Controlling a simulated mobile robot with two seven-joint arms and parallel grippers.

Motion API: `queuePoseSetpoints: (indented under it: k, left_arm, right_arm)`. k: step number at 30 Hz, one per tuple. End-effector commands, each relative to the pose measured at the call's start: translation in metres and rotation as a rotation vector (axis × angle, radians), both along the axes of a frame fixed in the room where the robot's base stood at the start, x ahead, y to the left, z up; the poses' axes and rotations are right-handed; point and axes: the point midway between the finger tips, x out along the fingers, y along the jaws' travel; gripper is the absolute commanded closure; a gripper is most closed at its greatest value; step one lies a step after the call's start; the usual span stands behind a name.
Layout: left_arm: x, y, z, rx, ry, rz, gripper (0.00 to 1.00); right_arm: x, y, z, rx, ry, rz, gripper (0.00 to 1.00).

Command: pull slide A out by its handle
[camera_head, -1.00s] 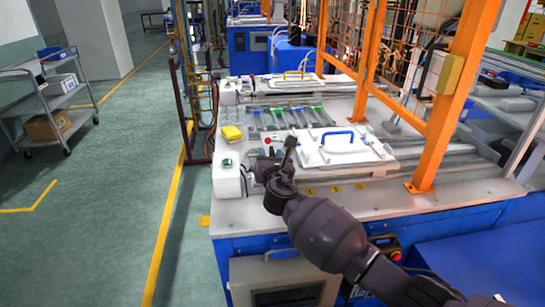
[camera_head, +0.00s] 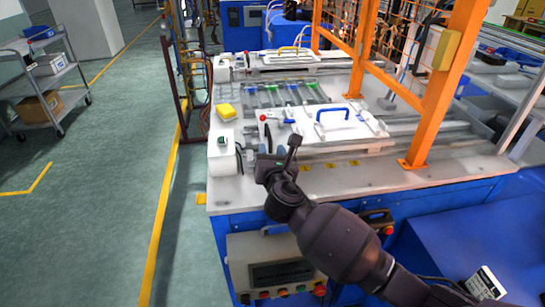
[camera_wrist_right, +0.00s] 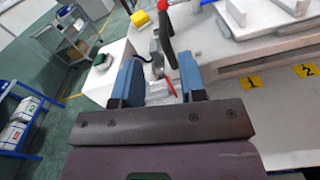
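A white slide plate (camera_head: 350,133) with a blue bow handle (camera_head: 333,112) lies on the near part of the white bench top. A second white slide (camera_head: 262,60) with a yellow handle (camera_head: 288,49) lies farther back. I can read no letter on either. My right gripper (camera_head: 278,160) is in front and left of the near slide, apart from the blue handle. In the right wrist view its blue fingers (camera_wrist_right: 158,75) are spread with a gap between them, and a dark and red clamp lever (camera_wrist_right: 166,35) shows beyond the gap. My left gripper is out of view.
A yellow block (camera_head: 225,112) and a white switch box (camera_head: 222,155) stand at the bench's left edge. An orange post (camera_head: 435,110) rises right of the near slide. Several green and blue parts (camera_head: 290,94) lie between the slides.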

Motion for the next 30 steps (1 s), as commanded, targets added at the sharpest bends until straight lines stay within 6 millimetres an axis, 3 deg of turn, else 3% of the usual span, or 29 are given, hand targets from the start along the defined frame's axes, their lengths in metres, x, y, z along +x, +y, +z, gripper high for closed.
queuePoseSetpoints:
  k: [7,23,26,30]
  left_arm:
    - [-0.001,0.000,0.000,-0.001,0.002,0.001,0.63]
    - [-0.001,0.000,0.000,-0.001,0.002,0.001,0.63]
    - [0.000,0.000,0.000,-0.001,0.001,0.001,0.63]
    - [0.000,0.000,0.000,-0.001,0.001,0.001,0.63]
  right_arm:
    - [-0.020,-0.002,0.000,0.000,0.000,0.001,0.62]
    - [-0.022,-0.003,0.000,0.006,0.001,0.001,0.62]
    - [-0.022,-0.002,0.000,0.054,0.007,0.003,0.62]
    - [-0.023,0.003,0.000,0.249,0.043,0.037,0.62]
